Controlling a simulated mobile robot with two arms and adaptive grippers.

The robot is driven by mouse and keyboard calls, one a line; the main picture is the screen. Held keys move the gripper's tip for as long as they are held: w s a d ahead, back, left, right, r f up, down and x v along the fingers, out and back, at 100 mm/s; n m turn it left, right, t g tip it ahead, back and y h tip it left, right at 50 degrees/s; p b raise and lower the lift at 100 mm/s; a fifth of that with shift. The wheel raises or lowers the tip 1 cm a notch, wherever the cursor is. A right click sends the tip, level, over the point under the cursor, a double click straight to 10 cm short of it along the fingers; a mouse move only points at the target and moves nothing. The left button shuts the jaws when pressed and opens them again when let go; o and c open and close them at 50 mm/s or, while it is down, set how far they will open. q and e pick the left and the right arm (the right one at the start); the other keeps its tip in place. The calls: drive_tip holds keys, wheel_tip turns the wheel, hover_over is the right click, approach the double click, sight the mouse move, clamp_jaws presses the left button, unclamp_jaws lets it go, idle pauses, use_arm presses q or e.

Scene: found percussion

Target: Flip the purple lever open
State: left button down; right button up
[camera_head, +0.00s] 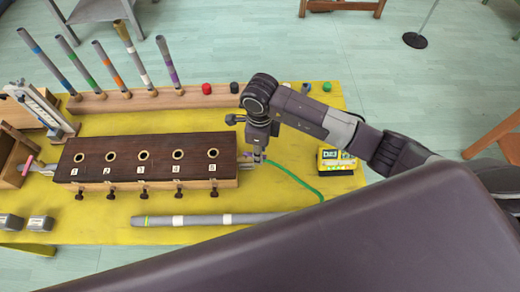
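The long dark-topped wooden box (125,155) lies on the yellow table, with several numbered round holes along its top. A small purple piece (246,154), seemingly the purple lever, shows at the box's right end. It is mostly hidden by my gripper, so I cannot tell its position. My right gripper (257,157) points down just beside that end; whether it touches the lever is unclear. Its fingers are small and partly overlapped by the arm, so their opening does not show. My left gripper is not in view.
A wooden rail (105,102) behind the box holds several grey tubes with coloured bands. A grey tube (190,220) lies in front. A green cord (290,174) and a yellow device (336,160) are at the right. A pink-handled piece (30,163) is at the box's left end.

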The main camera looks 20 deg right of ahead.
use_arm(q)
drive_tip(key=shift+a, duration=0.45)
use_arm(e)
clamp_jaws()
use_arm(q)
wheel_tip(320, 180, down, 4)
drive_tip(key=b, duration=0.4)
use_arm(e)
drive_tip(key=n, duration=0.1)
drive_tip(key=w+n, duration=0.1)
drive_tip(key=n, duration=0.1)
drive_tip(key=shift+d, duration=0.25)
unclamp_jaws()
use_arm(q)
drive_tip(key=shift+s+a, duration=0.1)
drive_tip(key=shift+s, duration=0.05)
use_arm(e)
drive_tip(key=shift+r, duration=0.1)
wheel_tip(320, 180, up, 12)
